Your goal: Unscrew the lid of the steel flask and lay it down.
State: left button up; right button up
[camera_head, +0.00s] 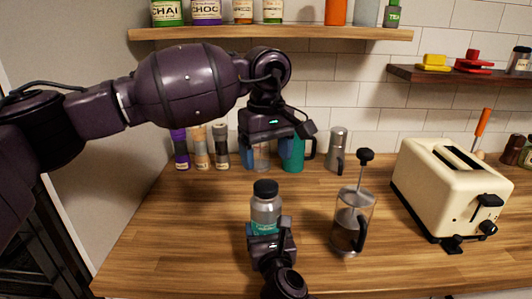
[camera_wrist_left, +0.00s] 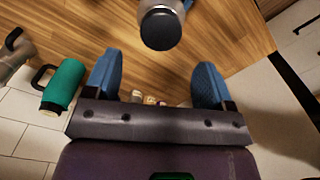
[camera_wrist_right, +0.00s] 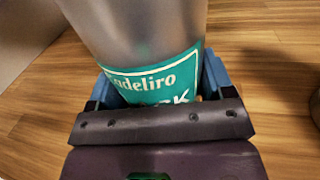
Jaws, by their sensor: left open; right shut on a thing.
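The steel flask (camera_head: 265,212) stands upright on the wooden counter, with a teal label and a black lid (camera_head: 265,189) on top. My right gripper (camera_head: 268,232) is shut around the flask's lower body at the label; the right wrist view shows the flask (camera_wrist_right: 140,35) between its blue fingers. My left gripper (camera_head: 262,158) is open and empty, above and behind the flask in the head view. In the left wrist view, the black lid (camera_wrist_left: 161,28) is beyond the open blue fingers (camera_wrist_left: 156,85), apart from them.
A glass French press (camera_head: 352,218) stands right of the flask, and a cream toaster (camera_head: 445,190) farther right. The counter left of the flask is clear.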

aim_at(266, 185)
pick_arm(q)
jog(key=shift+m, duration=0.6)
jog(key=shift+f, duration=4)
